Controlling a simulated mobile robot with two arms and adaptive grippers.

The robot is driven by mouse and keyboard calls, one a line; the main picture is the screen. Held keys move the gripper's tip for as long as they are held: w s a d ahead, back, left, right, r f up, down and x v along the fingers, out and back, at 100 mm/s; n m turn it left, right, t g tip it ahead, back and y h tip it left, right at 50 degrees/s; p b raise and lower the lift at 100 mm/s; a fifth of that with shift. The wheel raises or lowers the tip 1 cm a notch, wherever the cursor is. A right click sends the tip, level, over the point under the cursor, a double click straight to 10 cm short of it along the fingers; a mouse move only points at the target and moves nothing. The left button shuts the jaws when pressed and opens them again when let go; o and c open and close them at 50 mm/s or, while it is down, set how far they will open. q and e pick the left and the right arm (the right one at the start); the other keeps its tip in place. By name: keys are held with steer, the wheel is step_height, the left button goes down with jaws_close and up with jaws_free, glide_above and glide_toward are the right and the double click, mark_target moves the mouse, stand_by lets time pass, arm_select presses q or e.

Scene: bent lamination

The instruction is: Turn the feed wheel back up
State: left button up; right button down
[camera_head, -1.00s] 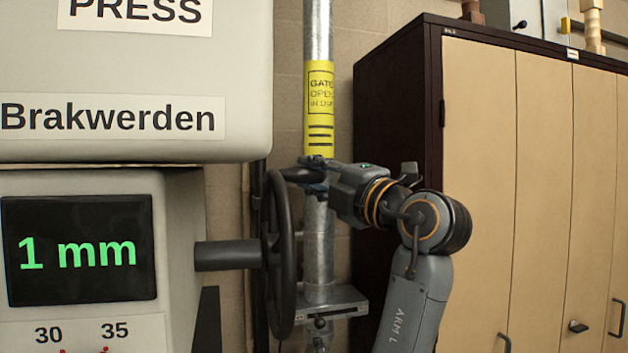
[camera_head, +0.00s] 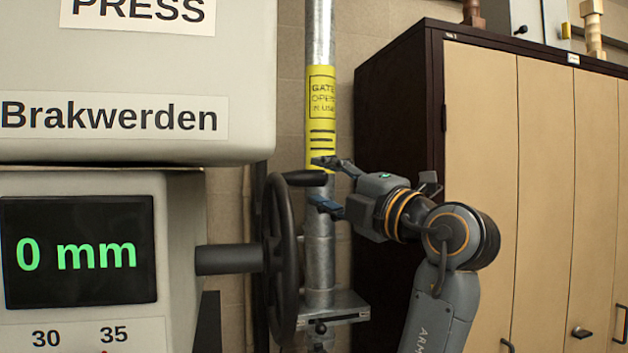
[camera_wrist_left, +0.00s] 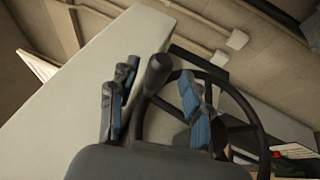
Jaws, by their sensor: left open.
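The black feed wheel (camera_head: 289,255) stands nearly edge-on at the right side of the press, on a grey shaft (camera_head: 228,259). Its handle (camera_head: 304,178) sticks out to the right at the top of the rim. My left gripper (camera_head: 322,182) is open at the handle's free end, one finger above it and one below. In the left wrist view the dark handle (camera_wrist_left: 157,72) shows between the two spread fingers, with the wheel rim (camera_wrist_left: 252,112) behind. The press display (camera_head: 78,252) reads 0 mm in green. My right gripper is not in view.
A galvanized pipe (camera_head: 319,265) with a yellow label (camera_head: 321,110) stands behind the wheel and fingers. A dark-framed cabinet (camera_head: 480,130) with tan doors fills the right side. The press housing (camera_head: 130,70) overhangs at the left.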

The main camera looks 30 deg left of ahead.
arm_select(q)
steer(key=v, duration=0.8)
steer(key=shift+s+d, duration=0.15)
steer(key=shift+d, duration=0.15)
